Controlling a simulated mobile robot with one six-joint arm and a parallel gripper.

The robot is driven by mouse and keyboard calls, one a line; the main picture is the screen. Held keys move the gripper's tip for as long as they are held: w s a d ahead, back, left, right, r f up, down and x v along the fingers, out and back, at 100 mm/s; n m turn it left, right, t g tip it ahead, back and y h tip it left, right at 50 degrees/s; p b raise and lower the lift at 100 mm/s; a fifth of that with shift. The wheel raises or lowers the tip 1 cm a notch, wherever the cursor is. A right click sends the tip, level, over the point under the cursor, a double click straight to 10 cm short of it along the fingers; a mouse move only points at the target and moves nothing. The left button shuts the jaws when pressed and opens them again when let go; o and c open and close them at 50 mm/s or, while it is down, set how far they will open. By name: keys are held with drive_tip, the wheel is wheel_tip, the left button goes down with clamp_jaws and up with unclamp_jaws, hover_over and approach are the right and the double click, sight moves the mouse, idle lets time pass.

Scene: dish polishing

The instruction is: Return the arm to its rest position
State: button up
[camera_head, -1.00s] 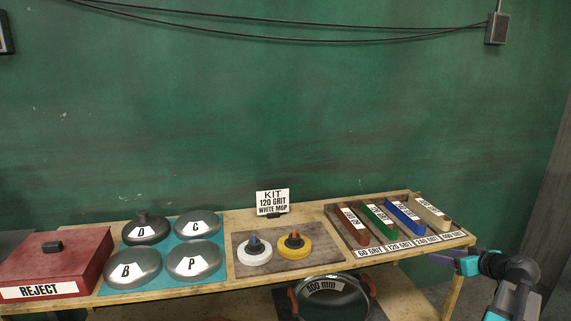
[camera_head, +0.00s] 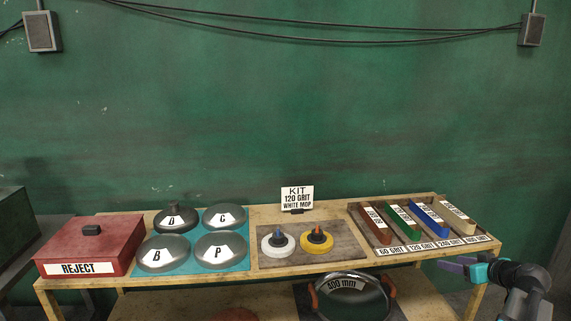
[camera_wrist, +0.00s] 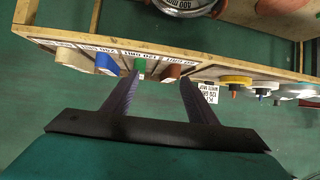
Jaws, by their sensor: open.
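My gripper (camera_head: 462,267) is at the right of the head view, in front of the workbench's right end. Its two dark purple fingers are apart with nothing between them, as the wrist view (camera_wrist: 160,82) shows. My arm bends at the lower right of the head view, its elbow cut off by the frame. In the wrist view the bench edge and the grit bars lie beyond the fingertips, upside down; the green bar (camera_wrist: 140,66) shows by the left fingertip. I cannot tell the exact gap to the bench.
The wooden workbench (camera_head: 300,266) holds a red reject box (camera_head: 95,243), several lettered metal domes, a white mop (camera_head: 278,245), a yellow mop (camera_head: 317,241), a kit sign (camera_head: 297,197) and several grit bars. A 400 mm pan (camera_head: 346,303) sits below. The green wall is behind.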

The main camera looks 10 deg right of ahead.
drive_tip(key=w+a+f+n+g+y, duration=0.1)
drive_tip(key=w+a+f+y, duration=0.1)
drive_tip(key=w+a+f, duration=0.5)
drive_tip(key=w+a+f+n+g+y, duration=0.25)
drive_tip(key=a+f, duration=0.55)
drive_tip(key=a, duration=0.6)
drive_tip(key=s+a+f+n+g+y, duration=0.1)
drive_tip(key=s+a+f+g, duration=0.1)
drive_tip(key=a+f, duration=0.8)
drive_tip(key=s+a+f+g+y, duration=0.1)
drive_tip(key=s+a+f+g, duration=0.15)
drive_tip(key=a+f, duration=0.75)
drive_tip(key=s+a+f+g+h, duration=0.1)
drive_tip(key=s+a+f+g, duration=0.2)
drive_tip(key=s+a+f, duration=0.45)
drive_tip(key=s+a+f+g+h, duration=0.1)
drive_tip(key=s+a+f+g, duration=0.25)
drive_tip(key=s+a, duration=0.65)
drive_tip(key=s+d+f+g+h, duration=0.1)
drive_tip(key=s+f, duration=0.1)
drive_tip(key=s, duration=0.4)
drive_tip(key=s+d+f+g+h, duration=0.1)
drive_tip(key=s+f+g, duration=0.15)
drive_tip(key=s, duration=0.35)
drive_tip(key=s+d+m+h, duration=0.3)
drive_tip(key=s+d+m, duration=0.1)
drive_tip(key=d, duration=0.2)
drive_tip(key=shift+s+d, duration=0.2)
drive_tip(key=shift+s, duration=0.1)
